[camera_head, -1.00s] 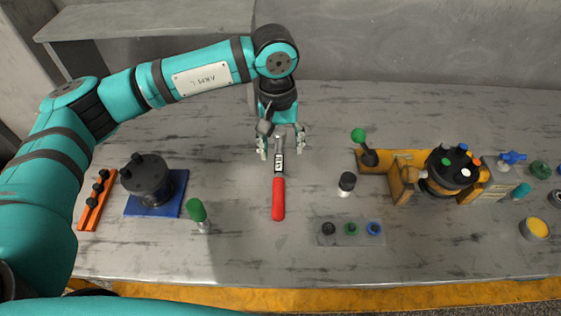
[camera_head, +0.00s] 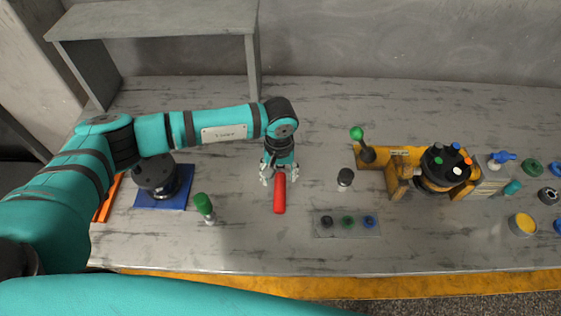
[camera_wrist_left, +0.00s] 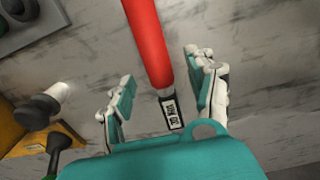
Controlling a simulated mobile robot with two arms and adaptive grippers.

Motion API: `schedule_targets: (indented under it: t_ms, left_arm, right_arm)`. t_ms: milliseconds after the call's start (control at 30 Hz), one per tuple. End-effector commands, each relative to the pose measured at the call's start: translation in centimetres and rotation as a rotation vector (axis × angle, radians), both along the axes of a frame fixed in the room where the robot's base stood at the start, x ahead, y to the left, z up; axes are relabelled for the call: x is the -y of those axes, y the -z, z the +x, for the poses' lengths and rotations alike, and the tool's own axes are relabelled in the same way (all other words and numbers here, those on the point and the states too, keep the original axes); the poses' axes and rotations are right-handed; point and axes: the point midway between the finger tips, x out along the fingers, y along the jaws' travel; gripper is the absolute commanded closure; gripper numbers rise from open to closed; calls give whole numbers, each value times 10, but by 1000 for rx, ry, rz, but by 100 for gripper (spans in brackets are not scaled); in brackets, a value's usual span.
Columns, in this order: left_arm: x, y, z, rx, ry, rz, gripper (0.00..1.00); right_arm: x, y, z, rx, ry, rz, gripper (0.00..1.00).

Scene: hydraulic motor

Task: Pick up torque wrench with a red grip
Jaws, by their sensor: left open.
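The torque wrench lies on the grey table with its red grip (camera_head: 280,193) toward the front edge. Its head end is hidden under my left gripper in the head view. My left gripper (camera_head: 279,178) is open, with a finger on each side of the wrench near the rear of the grip. In the left wrist view the red grip (camera_wrist_left: 148,40) and a labelled dark section (camera_wrist_left: 171,112) run between the open fingers of my left gripper (camera_wrist_left: 162,90). The fingers stand apart from the wrench on both sides. My right gripper is not seen.
A green-topped tool (camera_head: 204,207) stands left of the wrench. A black-capped item (camera_head: 345,178) and a clear tray (camera_head: 330,232) with small caps are to the right. The hydraulic motor (camera_head: 445,168) sits further right. A blue plate (camera_head: 150,200) bears a dark part at left.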

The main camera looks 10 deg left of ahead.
Motion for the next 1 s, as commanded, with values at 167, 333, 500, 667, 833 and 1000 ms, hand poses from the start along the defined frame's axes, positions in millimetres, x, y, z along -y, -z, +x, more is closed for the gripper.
schedule_targets:
  t_ms: [167,333,500,667,833,1000]
  left_arm:
    - [3,25,-4,-4,-2,0,43]
    - [3,35,-3,-1,0,0,43]
    - [3,35,-3,-1,0,0,43]
    - [2,35,-3,-1,0,0,64]
    - [3,35,-3,-1,-1,0,86]
    - [3,34,-3,-1,-1,0,100]
  right_arm:
    - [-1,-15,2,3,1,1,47]
    - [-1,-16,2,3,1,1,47]
    - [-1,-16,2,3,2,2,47]
    - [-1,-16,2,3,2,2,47]
    - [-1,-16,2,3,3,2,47]
    - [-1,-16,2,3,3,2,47]
